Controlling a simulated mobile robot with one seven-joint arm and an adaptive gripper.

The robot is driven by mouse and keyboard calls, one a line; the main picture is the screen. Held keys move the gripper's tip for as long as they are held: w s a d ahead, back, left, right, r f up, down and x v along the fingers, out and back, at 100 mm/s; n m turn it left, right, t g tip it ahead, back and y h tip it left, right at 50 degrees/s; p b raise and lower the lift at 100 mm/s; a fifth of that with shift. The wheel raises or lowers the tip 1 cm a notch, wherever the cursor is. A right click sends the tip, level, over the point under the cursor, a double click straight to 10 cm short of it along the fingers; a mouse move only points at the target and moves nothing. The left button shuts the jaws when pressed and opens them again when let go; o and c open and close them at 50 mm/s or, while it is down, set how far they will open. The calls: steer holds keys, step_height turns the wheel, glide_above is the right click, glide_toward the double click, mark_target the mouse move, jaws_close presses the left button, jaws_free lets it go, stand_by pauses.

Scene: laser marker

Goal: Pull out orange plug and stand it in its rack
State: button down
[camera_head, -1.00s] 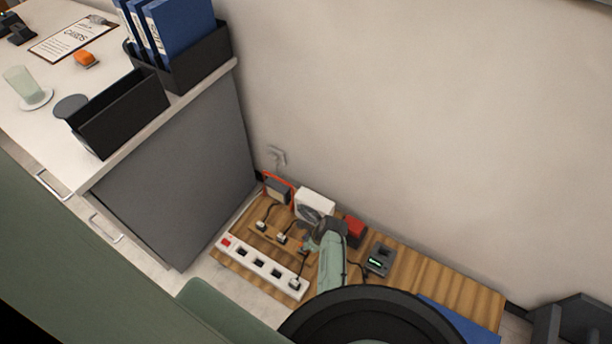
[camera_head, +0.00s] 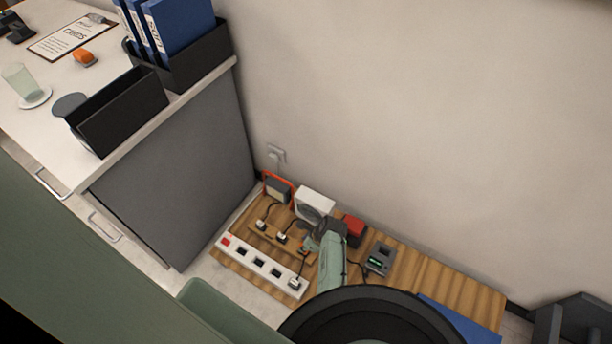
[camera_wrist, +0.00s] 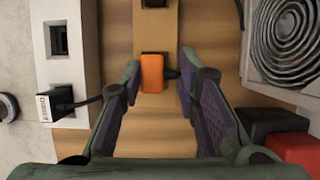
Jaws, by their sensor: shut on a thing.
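The orange plug (camera_wrist: 152,73) is between the fingertips of my gripper (camera_wrist: 160,75) in the wrist view, and my gripper is shut on it. A dark cord stub shows at the plug's right side. The plug is at the near end of the tan wooden rack (camera_wrist: 155,35), which has a dark slot farther up. I cannot tell whether the plug is seated in the rack or held just above it. In the head view my gripper (camera_head: 312,240) is over the wooden board, right of the white power strip (camera_head: 250,260), and mostly covers the plug.
A black plug (camera_wrist: 58,103) with a white label sits in the strip. Two other plugs (camera_head: 281,238) stand at the rack. A white fan unit (camera_head: 314,203), a red box (camera_head: 354,230) and a grey device (camera_head: 379,260) stand behind and to the right.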

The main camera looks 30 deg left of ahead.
steer(key=shift+f+b, duration=0.95)
steer(key=shift+f, duration=0.3)
steer(key=c, duration=1.1)
jaws_free()
steer(key=p+v, duration=0.2)
steer(key=v, duration=0.4)
steer(key=a+p+v, duration=0.1)
steer(key=p+v, duration=0.1)
steer(key=v, duration=0.3)
steer(key=a+r+p+v, duration=0.1)
steer(key=p+v, duration=0.1)
steer(key=v, duration=0.4)
steer(key=shift+r+p, duration=0.3)
steer(key=shift+p, duration=0.05)
